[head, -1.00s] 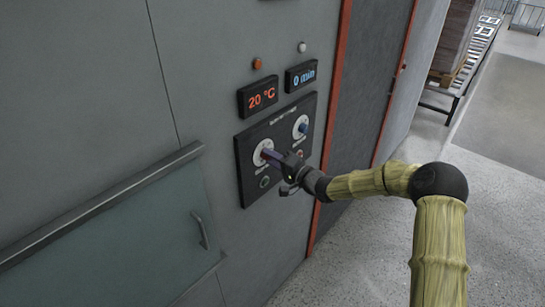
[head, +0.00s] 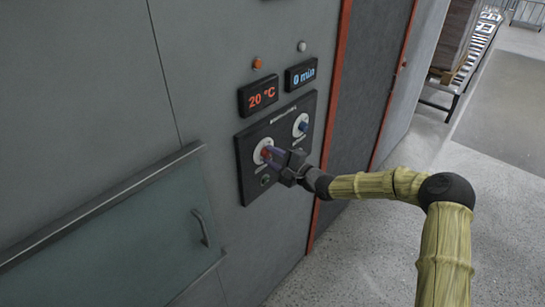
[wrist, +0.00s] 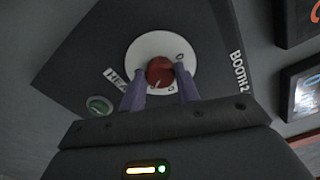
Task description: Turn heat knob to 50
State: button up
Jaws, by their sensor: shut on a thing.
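The heat knob (wrist: 160,72) is red on a round white dial (wrist: 178,46) with a partly hidden "HEAT" label, in the wrist view. In the head view the dial (head: 259,150) sits at the left of the black control panel (head: 246,145). My gripper (wrist: 160,88) is shut on the red knob, with one purple finger on each side of it. My gripper (head: 268,153) partly hides the knob in the head view. The red display (head: 262,95) above reads 20 °C.
A blue knob (head: 302,127) on its own white dial is to the right, under a blue display (head: 300,75) reading 0 min. A green button (wrist: 99,104) is below the heat dial. A glass door with a handle (head: 200,228) is at the lower left.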

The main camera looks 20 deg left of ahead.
jog(key=shift+f, duration=0.1)
jog(key=o, duration=1)
jog(key=b+v, duration=0.5)
jog(key=v, duration=1.2)
jog(key=shift+s+d+b, duration=0.1)
jog(key=shift+d+b, duration=0.15)
jog(key=shift+b, duration=0.05)
